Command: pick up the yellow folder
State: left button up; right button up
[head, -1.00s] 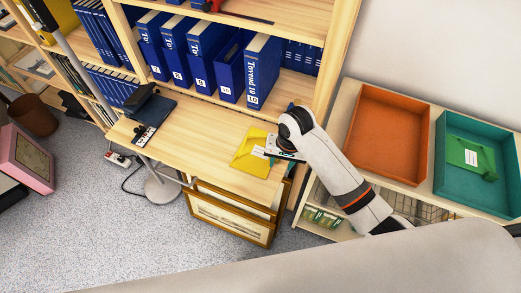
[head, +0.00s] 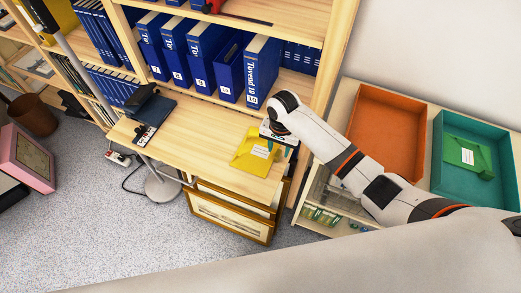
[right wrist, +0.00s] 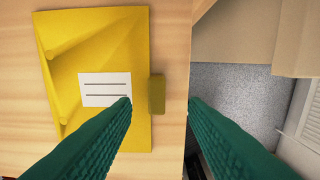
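The yellow folder (head: 252,151) lies flat on the wooden desk shelf, near its right end. It has a white label with lines, and a small tab on its right side shows in the right wrist view (right wrist: 157,93). My right gripper (head: 285,153) points down over the folder's right edge. In the right wrist view its two green fingers (right wrist: 160,103) are open, with the tab seen between the fingertips and nothing held. Whether the fingers touch the folder cannot be told. My left gripper is not in view.
Blue binders (head: 205,55) stand on the shelf behind. A black stapler-like object (head: 145,99) lies at the desk's left. To the right are an orange tray (head: 388,130) and a teal tray (head: 450,180) holding a green folder (head: 466,154). Framed prints (head: 230,218) lean below the desk.

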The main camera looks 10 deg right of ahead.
aim_at(278, 154)
jog(key=shift+w+a+f, duration=0.1)
jog(key=shift+f, duration=1.8)
grip_shut()
jog(key=shift+r, duration=0.15)
